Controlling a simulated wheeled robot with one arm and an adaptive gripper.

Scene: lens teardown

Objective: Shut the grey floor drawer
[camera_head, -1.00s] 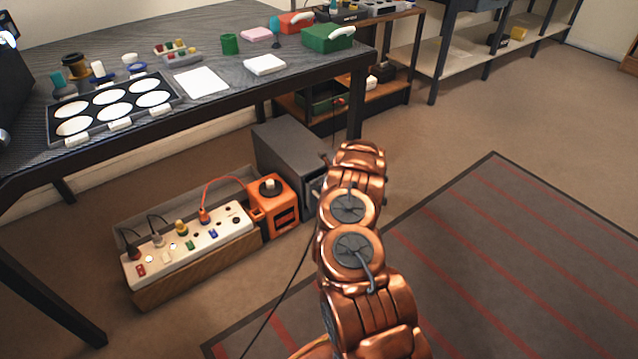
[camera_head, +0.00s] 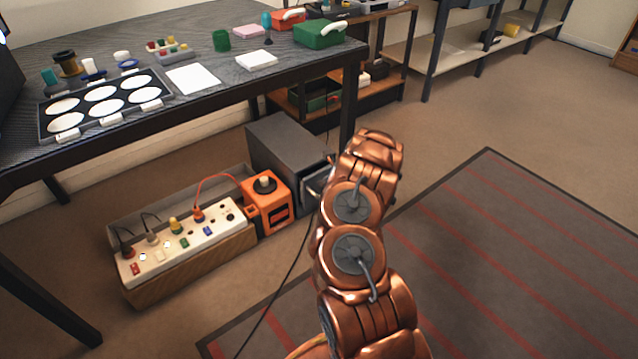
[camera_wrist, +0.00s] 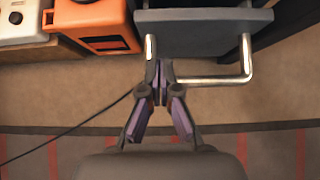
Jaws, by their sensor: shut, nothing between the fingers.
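The grey floor drawer unit (camera_head: 288,148) stands on the floor under the workbench, to the right of the orange box. Its front end is partly hidden by my copper arm in the head view. In the wrist view the dark drawer front (camera_wrist: 205,33) is at the top, with a shiny metal bar handle (camera_wrist: 215,79) standing out from it. My gripper (camera_wrist: 160,66) is shut and empty. Its fingertips are at the handle's left part, overlapping it in the picture; I cannot tell whether they touch. How far the drawer stands out is hard to tell.
An orange box (camera_head: 267,201) and a white power strip (camera_head: 180,244) on a wooden box stand left of the drawer. A black cable (camera_head: 283,290) runs across the floor. A dark mat with red stripes (camera_head: 500,250) lies at right. The workbench's black leg (camera_head: 347,105) is close behind my arm.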

